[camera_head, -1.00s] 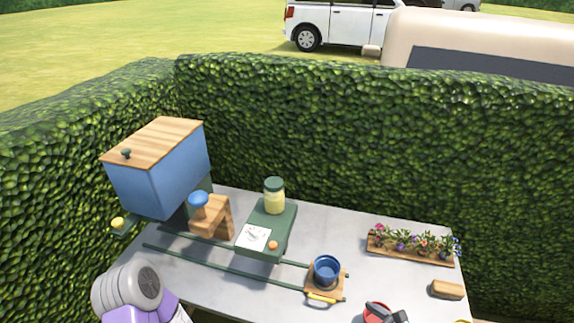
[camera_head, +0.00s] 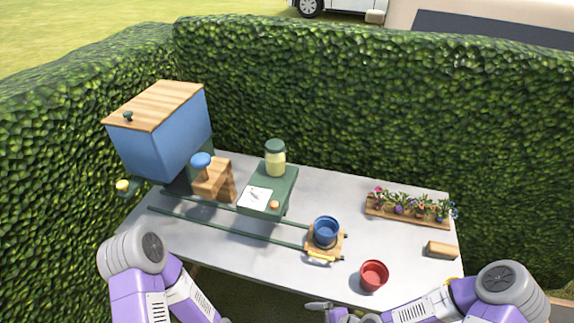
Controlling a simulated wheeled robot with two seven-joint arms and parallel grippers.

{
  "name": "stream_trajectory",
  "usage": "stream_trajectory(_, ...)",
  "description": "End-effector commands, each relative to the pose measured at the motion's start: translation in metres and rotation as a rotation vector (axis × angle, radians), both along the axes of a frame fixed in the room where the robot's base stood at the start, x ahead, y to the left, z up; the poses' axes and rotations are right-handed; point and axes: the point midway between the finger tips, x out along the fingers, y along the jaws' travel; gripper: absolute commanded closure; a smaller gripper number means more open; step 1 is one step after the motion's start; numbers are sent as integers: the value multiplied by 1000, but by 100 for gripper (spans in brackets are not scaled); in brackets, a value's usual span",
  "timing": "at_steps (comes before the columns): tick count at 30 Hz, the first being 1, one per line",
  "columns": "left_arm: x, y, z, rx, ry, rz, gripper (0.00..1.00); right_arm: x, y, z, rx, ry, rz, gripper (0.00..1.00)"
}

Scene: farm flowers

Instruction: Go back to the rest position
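My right arm (camera_head: 420,308) comes in from the lower right. Its gripper (camera_head: 322,307) is at the bottom edge, left of the red pot (camera_head: 374,275) and apart from it; its finger gap cannot be made out. My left arm (camera_head: 150,285) comes in at the lower left and runs down out of the picture. Only a small grey tip, perhaps of the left gripper (camera_head: 225,320), shows at the bottom edge. The red pot stands upright on the grey table (camera_head: 235,262) near its front edge.
A blue pot (camera_head: 326,231) sits on a wooden cart on green rails. A blue hopper (camera_head: 165,140), a green stand (camera_head: 283,187) with a jar (camera_head: 275,157), a flower tray (camera_head: 410,216) and a brush-like wooden block (camera_head: 441,249) are farther back. Hedges enclose the table.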

Motion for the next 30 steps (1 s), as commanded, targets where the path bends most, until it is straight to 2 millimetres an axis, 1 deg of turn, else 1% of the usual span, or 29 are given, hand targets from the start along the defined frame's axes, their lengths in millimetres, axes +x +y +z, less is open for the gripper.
stream_trajectory(1, 0, 0, -1, 0, 0, 0, 57, -9, 6, -10, -60, -25, 101, 0)
stream_trajectory(2, 0, 0, -2, 0, 0, 0, 57, -14, 8, -16, -97, -42, 158, 0)
stream_trajectory(6, 0, 0, -4, 0, 0, 0, 57, -36, 7, -40, -262, -119, 434, 0)
stream_trajectory(9, 0, 0, -5, 0, 1, 0, 57, -47, 2, -53, -360, -167, 614, 0)
stream_trajectory(13, 0, 0, -6, 0, 1, 0, 57, -56, -6, -63, -451, -211, 789, 0)
stream_trajectory(18, 0, 0, -6, 0, 0, 0, 57, -60, -11, -68, -501, -237, 892, 0)
stream_trajectory(30, 0, 0, -6, 0, 1, 0, 57, -60, -12, -68, -504, -241, 900, 0)
